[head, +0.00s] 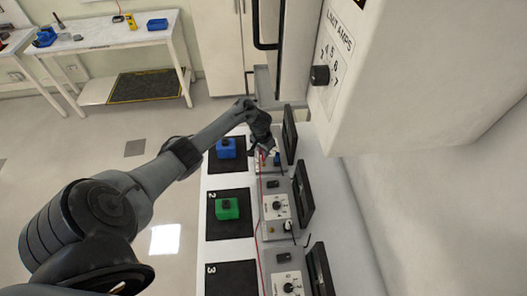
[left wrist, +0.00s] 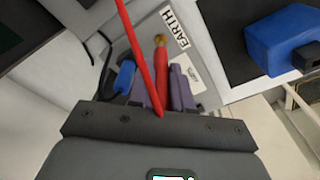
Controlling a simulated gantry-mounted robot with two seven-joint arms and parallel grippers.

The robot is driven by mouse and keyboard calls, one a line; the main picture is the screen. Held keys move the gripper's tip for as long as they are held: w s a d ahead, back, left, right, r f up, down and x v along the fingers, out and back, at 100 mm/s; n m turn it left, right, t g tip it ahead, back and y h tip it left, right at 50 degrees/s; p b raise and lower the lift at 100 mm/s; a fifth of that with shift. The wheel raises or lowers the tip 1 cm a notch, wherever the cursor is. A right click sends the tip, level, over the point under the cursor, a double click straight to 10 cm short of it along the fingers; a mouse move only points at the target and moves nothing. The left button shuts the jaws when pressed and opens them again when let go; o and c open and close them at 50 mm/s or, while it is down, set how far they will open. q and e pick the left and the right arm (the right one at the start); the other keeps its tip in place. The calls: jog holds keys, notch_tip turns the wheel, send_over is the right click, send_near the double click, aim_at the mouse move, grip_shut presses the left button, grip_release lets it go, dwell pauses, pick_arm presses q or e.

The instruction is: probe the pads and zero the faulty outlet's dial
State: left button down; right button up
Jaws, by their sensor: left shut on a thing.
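My left gripper (head: 264,146) is at the far end of the row of outlet panels. In the left wrist view its fingers (left wrist: 162,92) are shut on a red probe (left wrist: 162,62). A red lead (left wrist: 132,45) crosses that view. The middle panel has a white dial (head: 276,207), and the nearest has another dial (head: 289,284). My arm partly hides the farthest panel. My right gripper is out of view.
A blue block (head: 226,148) and a green block (head: 227,209) sit on black mats left of the panels. The mat marked 3 (head: 230,280) looks empty. Black upright plates (head: 305,195) stand right of the panels. The big cabinet (head: 430,70) overhangs at right.

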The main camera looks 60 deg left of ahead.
pick_arm(q)
jog(key=shift+f, duration=0.35)
jog(key=shift+f, duration=0.1)
dwell(2.1)
notch_tip(320, 180, up, 7)
jog(key=p, duration=0.9)
dwell(1.7)
